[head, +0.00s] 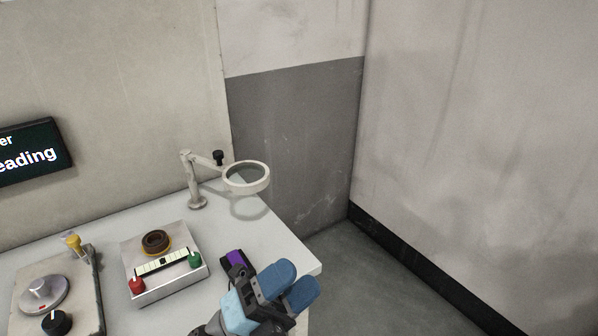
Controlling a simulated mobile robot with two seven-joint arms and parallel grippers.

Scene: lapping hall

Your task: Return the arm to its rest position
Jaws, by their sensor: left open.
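My left gripper (296,281) shows at the bottom centre of the head view, with two blue finger pads and a grey and light blue body. It is open, and I see nothing between its fingers. It is in front of the right end of the pale table (275,238), over its near right edge in the picture. It hides part of that edge. My right gripper is not in view.
A magnifier (262,188) on a jointed stand is at the table's back right. A sloped box (172,291) with red and green knobs and a brown ring is left of my gripper. A plate device (84,318) stands farther left. Grey floor is clear at right.

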